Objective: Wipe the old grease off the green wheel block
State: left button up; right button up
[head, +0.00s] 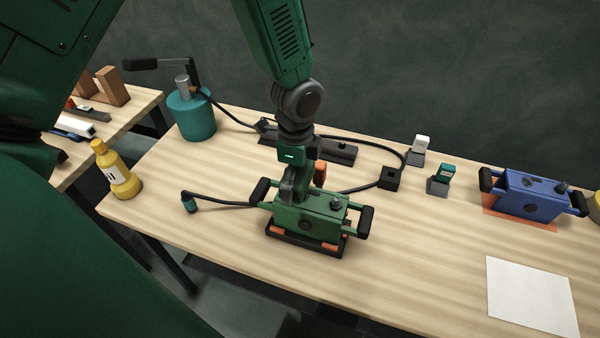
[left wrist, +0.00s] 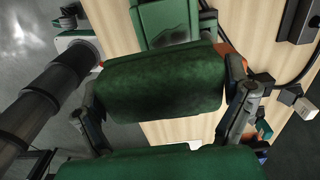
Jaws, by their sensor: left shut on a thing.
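The green wheel block (head: 322,217), with black-gripped handles at both ends, sits in a dark tray with orange pads (head: 280,237) on the bench. My left gripper (head: 291,190) points down at the block's top, at its left part. It is shut on a green, rough-surfaced wad (left wrist: 160,82) with darker patches, seen between the fingers in the left wrist view. Beyond it, that view shows a green surface with a dark smear (left wrist: 172,38), apparently part of the block. Whether the wad touches the block is hidden. My right gripper is not in view.
A hose with a teal end fitting (head: 190,205) lies left of the block. A yellow bottle (head: 124,184) and teal canister (head: 191,117) stand at left. The front middle is clear.

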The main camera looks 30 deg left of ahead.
pick_arm(q)
jog(key=shift+r, duration=0.2)
jog(key=shift+s+d+r, duration=0.1)
jog(key=shift+s+r, duration=0.15)
jog(key=shift+s, duration=0.4)
jog(key=shift+w+a+f+p, duration=0.15)
jog(key=shift+w+a+p, duration=0.05)
jog(key=shift+w+p, duration=0.2)
jog(key=shift+s+f+b, duration=0.2)
jog(key=shift+f+b, duration=0.7)
jog(key=shift+f, duration=0.35)
jog(key=shift+w+d+f+b, duration=0.15)
jog(key=shift+f+b, duration=0.55)
jog(key=shift+f, duration=0.7)
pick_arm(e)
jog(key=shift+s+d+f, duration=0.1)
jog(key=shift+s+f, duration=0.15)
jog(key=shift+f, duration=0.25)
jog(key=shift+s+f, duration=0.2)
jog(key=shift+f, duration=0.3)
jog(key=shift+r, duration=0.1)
pick_arm(q)
jog(key=shift+r+p, duration=0.15)
jog(key=shift+p, duration=0.2)
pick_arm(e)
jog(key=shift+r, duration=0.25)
